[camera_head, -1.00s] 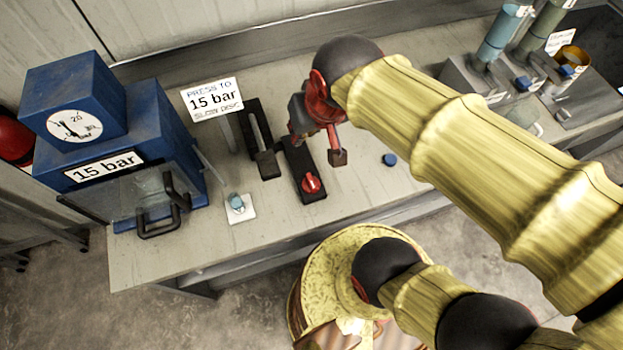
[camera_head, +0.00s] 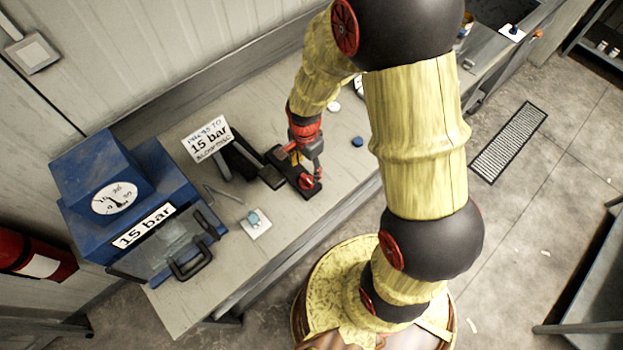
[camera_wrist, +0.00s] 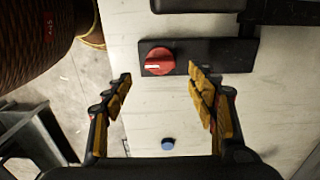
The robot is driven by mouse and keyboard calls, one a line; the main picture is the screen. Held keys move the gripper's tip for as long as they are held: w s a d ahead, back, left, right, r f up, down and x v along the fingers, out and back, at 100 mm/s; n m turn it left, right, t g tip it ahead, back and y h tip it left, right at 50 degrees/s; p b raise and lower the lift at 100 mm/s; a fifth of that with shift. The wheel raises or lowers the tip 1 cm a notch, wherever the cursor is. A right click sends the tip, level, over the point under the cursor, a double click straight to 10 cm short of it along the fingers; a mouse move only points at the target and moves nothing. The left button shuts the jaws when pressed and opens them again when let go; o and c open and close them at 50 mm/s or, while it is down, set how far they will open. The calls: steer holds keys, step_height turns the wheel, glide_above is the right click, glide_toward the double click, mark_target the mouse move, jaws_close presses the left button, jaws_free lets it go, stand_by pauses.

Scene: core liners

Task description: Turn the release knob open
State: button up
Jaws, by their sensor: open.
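The red release knob (camera_head: 306,182) sits on the front end of a black base plate (camera_head: 291,172) on the bench. In the wrist view the round red knob (camera_wrist: 158,61) carries a pale pointer line and lies beyond and between my fingertips. My gripper (camera_wrist: 160,80) is open, its yellow-padded fingers spread to the left and right of the knob. In the head view my gripper (camera_head: 310,160) comes down from above, right at the knob. I cannot tell whether a finger touches it.
A blue press (camera_head: 130,200) with a dial and a 15 bar label stands left. A black lever (camera_head: 245,162) is beside the base plate. A small teal piece on a white pad (camera_head: 256,224) lies in front. A blue cap (camera_head: 357,141) lies right of the knob.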

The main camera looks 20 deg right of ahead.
mark_target(307, 179)
step_height(307, 179, down, 8)
steer(key=shift+r, duration=0.2)
steer(key=shift+c, duration=0.2)
steer(key=c, duration=1.1)
steer(key=shift+c, duration=0.2)
